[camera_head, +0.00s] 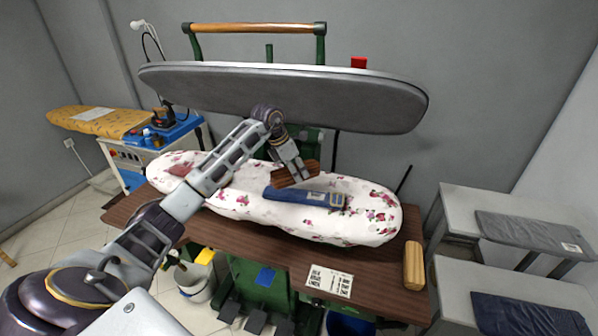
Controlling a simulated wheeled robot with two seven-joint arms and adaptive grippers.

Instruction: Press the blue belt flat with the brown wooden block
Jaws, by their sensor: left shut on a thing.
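The blue belt (285,196) lies on the white floral pressing pad, stretched left to right, with a buckle at its right end. My left gripper (292,172) is shut on the brown wooden block (282,181). The gripper and block hide part of the belt. My right gripper is not in view.
The grey upper press plate (350,98) hangs open above the pad (240,206). A yellow wooden piece (413,266) and a printed card (329,281) lie on the brown table (290,258). Grey tables with folded dark cloths (530,232) stand right. An ironing board (70,120) stands back left.

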